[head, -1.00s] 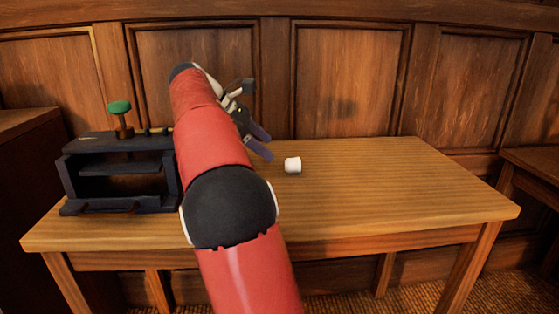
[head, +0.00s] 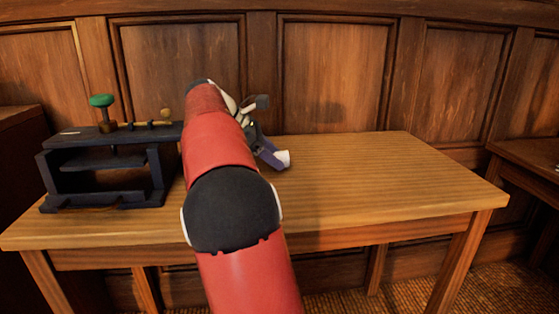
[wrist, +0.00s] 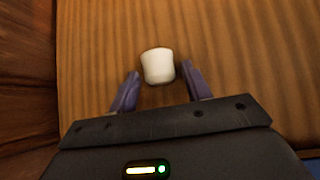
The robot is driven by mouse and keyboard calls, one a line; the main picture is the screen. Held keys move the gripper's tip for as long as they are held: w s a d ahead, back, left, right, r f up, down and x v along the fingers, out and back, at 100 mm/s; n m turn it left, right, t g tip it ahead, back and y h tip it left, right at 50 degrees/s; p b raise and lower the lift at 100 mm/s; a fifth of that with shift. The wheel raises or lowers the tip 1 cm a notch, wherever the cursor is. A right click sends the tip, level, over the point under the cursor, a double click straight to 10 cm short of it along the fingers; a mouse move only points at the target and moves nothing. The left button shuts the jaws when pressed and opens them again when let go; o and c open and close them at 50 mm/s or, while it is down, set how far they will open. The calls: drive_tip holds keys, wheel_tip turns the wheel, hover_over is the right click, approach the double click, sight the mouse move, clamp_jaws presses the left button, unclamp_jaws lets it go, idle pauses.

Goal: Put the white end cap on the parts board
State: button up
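The white end cap (head: 283,157) is a small white cylinder on the wooden table, right at my gripper's fingertips in the head view. In the wrist view the cap (wrist: 157,66) sits between the tips of the two purple fingers, with a small gap on each side. My gripper (wrist: 161,75) is open, and it also shows in the head view (head: 273,158), low over the table, partly behind my red arm. I cannot tell for sure which thing is the parts board; the dark shelf unit (head: 107,141) at the left carries small parts on its top.
A green-topped knob (head: 101,101) and small brass-coloured pieces stand on the shelf unit. The table (head: 380,180) is clear to the right of the cap. A panelled wall (head: 340,80) runs behind it. Another table edge (head: 530,155) shows at the far right.

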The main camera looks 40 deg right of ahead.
drive_tip(key=c, duration=0.7)
